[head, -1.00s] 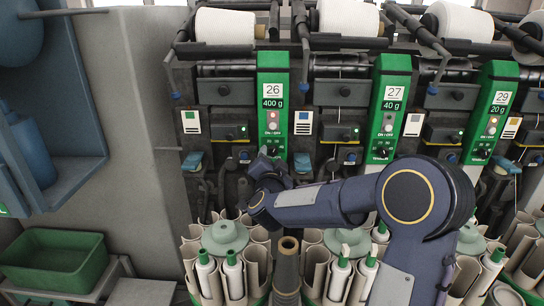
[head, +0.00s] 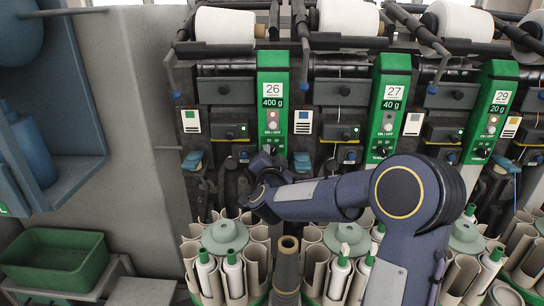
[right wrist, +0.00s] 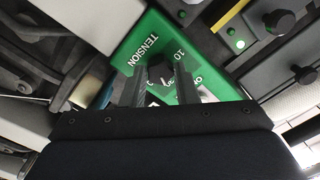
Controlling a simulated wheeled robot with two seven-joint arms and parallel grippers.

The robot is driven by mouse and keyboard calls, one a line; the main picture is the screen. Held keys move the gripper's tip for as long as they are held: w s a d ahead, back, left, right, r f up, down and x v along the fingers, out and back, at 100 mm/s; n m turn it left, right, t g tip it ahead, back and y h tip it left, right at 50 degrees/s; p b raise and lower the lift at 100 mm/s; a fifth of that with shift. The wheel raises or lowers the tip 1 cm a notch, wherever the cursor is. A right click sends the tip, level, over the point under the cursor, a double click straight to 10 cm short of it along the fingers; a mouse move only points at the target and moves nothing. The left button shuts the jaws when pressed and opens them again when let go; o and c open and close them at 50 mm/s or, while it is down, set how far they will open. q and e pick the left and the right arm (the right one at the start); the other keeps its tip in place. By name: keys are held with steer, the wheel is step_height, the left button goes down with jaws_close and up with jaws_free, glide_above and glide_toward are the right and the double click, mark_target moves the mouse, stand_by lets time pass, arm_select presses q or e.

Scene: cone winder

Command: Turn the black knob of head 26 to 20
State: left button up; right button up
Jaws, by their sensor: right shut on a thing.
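Head 26 has a green panel (head: 272,92) with the label 26, a 400 g sign and an ON/OFF button. My right gripper (head: 268,158) is at the lower end of this panel and hides the knob in the head view. In the right wrist view, the black knob (right wrist: 160,72) sits on the green panel below the word TENSION, between the two fingers of my right gripper (right wrist: 160,78). The fingers are shut on it. A 10 shows on the dial beside it; the other marks are partly hidden, and I cannot read the setting. My left gripper is out of view.
Heads 27 (head: 390,100) and 29 (head: 491,110) stand to the right with similar panels. Below are carousels with bobbins (head: 233,272) and a grey tube (head: 287,265). A green bin (head: 55,262) sits at lower left. White cones (head: 348,18) hang above.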

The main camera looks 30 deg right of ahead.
steer(key=shift+n, duration=0.4)
steer(key=n+p, duration=0.2)
steer(key=n, duration=0.2)
steer(key=shift+r+n, duration=0.1)
steer(key=shift+n, duration=0.2)
steer(key=n+p, duration=0.2)
steer(key=n, duration=0.2)
steer(key=shift+n, duration=0.3)
steer(key=o, duration=1)
steer(key=shift+s, duration=0.1)
